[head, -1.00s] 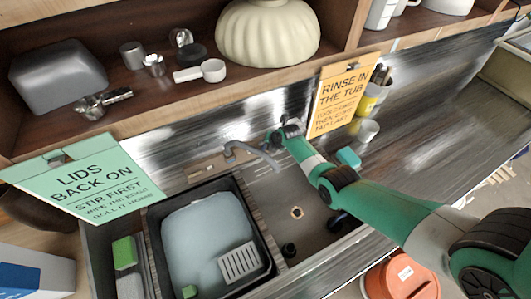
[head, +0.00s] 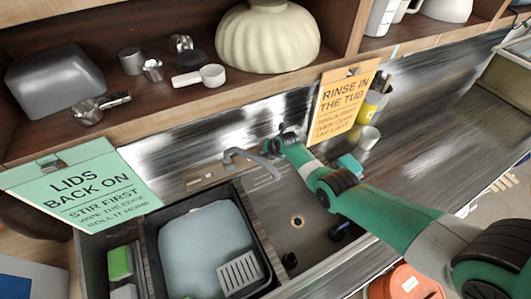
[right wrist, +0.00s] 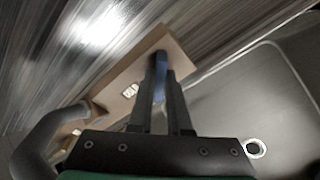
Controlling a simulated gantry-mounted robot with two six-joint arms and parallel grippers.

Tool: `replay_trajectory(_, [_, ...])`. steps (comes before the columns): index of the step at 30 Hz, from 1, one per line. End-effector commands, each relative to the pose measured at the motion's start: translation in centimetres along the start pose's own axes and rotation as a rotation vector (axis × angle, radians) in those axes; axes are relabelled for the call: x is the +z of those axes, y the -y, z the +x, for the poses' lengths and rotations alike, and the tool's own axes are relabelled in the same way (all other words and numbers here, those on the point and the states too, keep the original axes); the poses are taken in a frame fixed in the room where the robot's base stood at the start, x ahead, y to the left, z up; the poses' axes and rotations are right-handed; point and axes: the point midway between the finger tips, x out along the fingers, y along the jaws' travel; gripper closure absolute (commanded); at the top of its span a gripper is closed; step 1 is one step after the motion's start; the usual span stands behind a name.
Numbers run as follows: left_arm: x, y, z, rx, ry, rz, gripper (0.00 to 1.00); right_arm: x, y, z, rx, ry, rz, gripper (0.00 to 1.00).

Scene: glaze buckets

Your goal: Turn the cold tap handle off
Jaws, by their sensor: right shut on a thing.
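The grey tap spout (head: 252,160) curves out from a tan mounting plate (head: 205,177) behind the sink. In the right wrist view the spout (right wrist: 45,135) is at the left and the plate (right wrist: 118,88) is behind the fingers. A blue handle (right wrist: 160,78), which looks like the cold tap handle, is between my right gripper's two fingers (right wrist: 163,85). The right gripper (head: 271,149) is shut on it, right beside the spout in the head view. The fingers hide much of the handle, and its turn angle is unclear. My left gripper is not in view.
An orange sign (head: 343,102) and a cup (head: 368,137) stand close behind my right arm. A shelf (head: 175,100) overhangs the back. A green sign (head: 85,187) hangs at left.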

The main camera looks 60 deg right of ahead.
Motion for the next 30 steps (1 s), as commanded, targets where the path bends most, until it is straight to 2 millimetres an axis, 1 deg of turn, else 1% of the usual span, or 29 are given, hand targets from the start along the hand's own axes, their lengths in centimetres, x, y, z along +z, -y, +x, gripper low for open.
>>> replay_trajectory(5, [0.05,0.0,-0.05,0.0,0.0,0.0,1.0,-0.03,0.04,0.03,0.001,0.0,0.017,1.0])
replay_trajectory(11, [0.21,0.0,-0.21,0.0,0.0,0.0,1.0,-0.05,0.09,0.07,0.008,0.0,0.09,1.0])
replay_trajectory(17, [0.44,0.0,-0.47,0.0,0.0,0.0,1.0,-0.08,0.15,0.12,0.02,-0.001,0.228,1.0])
replay_trajectory(30, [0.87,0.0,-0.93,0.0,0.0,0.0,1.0,-0.09,0.23,0.09,0.05,0.0,0.589,1.0])
